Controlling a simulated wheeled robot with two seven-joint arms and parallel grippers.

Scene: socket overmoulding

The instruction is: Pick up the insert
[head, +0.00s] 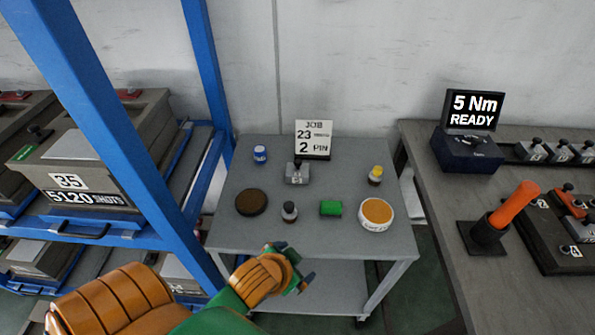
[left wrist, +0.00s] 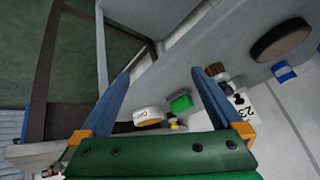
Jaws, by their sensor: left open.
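A grey metal block with a dark knob on top (head: 297,175), which looks like the insert, stands at the back middle of the grey cart (head: 270,232), in front of the job card. I cannot be sure that it is the insert, as similar knobbed blocks (head: 560,152) sit on the right bench. My left gripper (head: 299,270) is at the cart's front edge, apart from the block. In the left wrist view its fingers (left wrist: 160,74) are spread with nothing between their tips. My right gripper is not in view.
The cart also holds a brown disc (head: 251,202), a dark bottle (head: 289,213), a green block (head: 331,208), an orange-topped tub (head: 377,213), a yellow-capped bottle (head: 376,175), a blue jar (head: 260,154) and the job card (head: 313,140). A blue rack post (head: 207,62) stands left.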

